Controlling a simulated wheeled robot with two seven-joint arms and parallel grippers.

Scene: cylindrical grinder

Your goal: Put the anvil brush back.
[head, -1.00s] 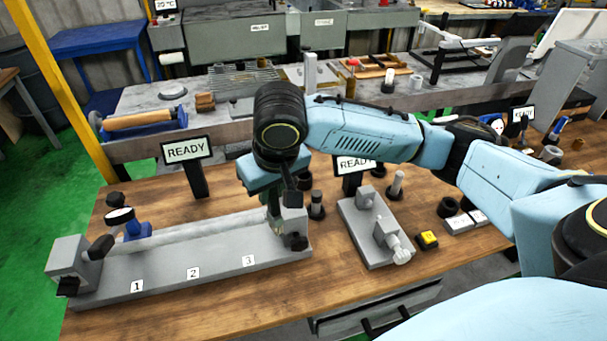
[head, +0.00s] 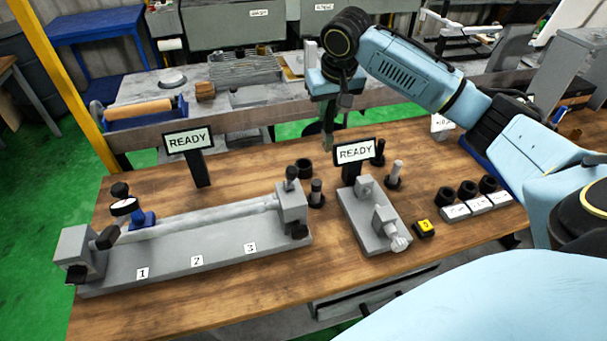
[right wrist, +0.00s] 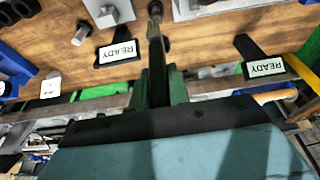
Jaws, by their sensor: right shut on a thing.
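My right gripper (head: 329,122) hangs above the back of the wooden bench, left of the right-hand READY sign. In the right wrist view the gripper (right wrist: 159,85) is shut on a slim, upright-held thing, which I take to be the anvil brush (right wrist: 155,45). In the head view the brush can hardly be told apart from the fingers. A small grey gauge fixture (head: 365,228) with two blocks stands on the bench, in front of that sign. My left gripper is not in view.
A long grey fixture (head: 222,251) marked 1, 2, 3 lies at the left. READY signs (head: 188,140) (head: 354,152) stand behind the fixtures. Dark-based posts (head: 316,193) (head: 395,174), a black ring (head: 304,168) and a yellow button (head: 424,228) stand around the gauge fixture.

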